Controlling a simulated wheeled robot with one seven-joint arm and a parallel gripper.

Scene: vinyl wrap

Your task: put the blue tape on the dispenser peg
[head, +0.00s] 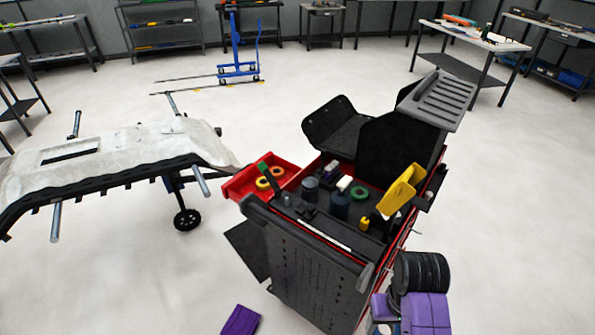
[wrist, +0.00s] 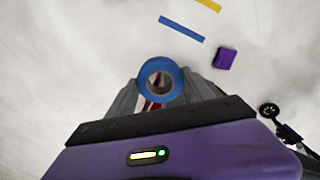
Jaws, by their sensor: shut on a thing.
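In the wrist view, my gripper (wrist: 161,92) is shut on the blue tape (wrist: 146,74), a blue ring with a pale core. The ring sits between the grey fingers with its opening facing the camera. In the head view, my purple arm is at the lower right; the gripper and the blue tape cannot be made out there. I cannot pick out the dispenser peg for certain. A yellow upright piece (head: 402,188) stands at the right side of the cart top (head: 322,226). The cart does not clearly show in the wrist view.
An open red drawer (head: 240,185) holds a yellow and an orange tape roll. A green roll (head: 359,193) and dark canisters stand on the cart top. A covered panel on a wheeled stand (head: 110,150) is to the left. Open floor surrounds the cart.

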